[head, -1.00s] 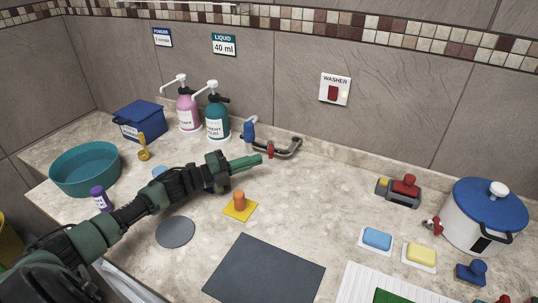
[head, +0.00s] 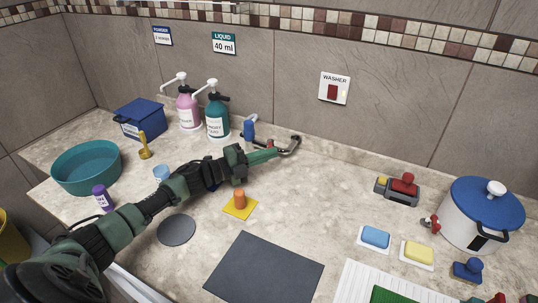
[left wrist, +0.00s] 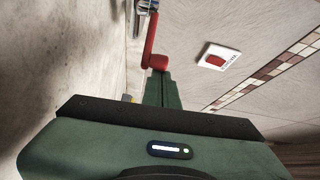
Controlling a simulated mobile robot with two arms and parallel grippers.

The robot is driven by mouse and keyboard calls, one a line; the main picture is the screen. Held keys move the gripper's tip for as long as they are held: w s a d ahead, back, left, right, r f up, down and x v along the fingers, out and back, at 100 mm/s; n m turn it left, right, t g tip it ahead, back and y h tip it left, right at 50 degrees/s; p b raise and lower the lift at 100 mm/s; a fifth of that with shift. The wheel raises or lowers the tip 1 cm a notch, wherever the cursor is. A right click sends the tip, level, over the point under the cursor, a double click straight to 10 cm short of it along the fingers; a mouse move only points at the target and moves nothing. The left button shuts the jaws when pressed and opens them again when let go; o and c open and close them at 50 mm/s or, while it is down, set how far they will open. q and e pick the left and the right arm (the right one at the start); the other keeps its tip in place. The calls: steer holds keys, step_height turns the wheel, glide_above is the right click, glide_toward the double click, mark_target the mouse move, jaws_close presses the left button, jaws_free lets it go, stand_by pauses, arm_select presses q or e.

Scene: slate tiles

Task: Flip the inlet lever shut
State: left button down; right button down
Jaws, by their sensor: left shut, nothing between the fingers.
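The red inlet lever (left wrist: 151,42) shows in the left wrist view, running from a metal pipe fitting to a bent end by my fingertips. In the head view only a small red part of the lever (head: 270,143) shows behind my gripper. The grey bent pipe (head: 293,147) stands by the back wall. My left gripper (head: 277,153) is shut and empty, its green fingers at the lever and pipe. It also shows in the left wrist view (left wrist: 158,78); its tips are at the lever's end, and I cannot tell whether they touch.
A blue-handled valve (head: 249,130) stands just left of the pipe. Teal (head: 217,122) and pink (head: 187,112) pump bottles are further left. An orange peg on a yellow pad (head: 240,209) is below my arm. The counter right of the pipe is clear up to a grey-and-red device (head: 399,189).

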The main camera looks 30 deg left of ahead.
arm_select(q)
steer(key=shift+s+a, duration=0.2)
steer(key=shift+a, duration=0.2)
steer(key=shift+s+a+b, duration=0.2)
steer(key=shift+a+b, duration=0.45)
steer(key=shift+b, duration=0.1)
steer(key=shift+s+a+b, duration=0.1)
steer(key=shift+a+b, duration=0.4)
steer(key=shift+a, duration=0.2)
steer(key=shift+a+r, duration=0.1)
steer(key=shift+a, duration=0.15)
steer(key=shift+a+r, duration=0.25)
step_height(320, 180, up, 20)
steer(key=d, duration=0.1)
steer(key=shift+f+b, duration=0.25)
steer(key=shift+b, duration=0.05)
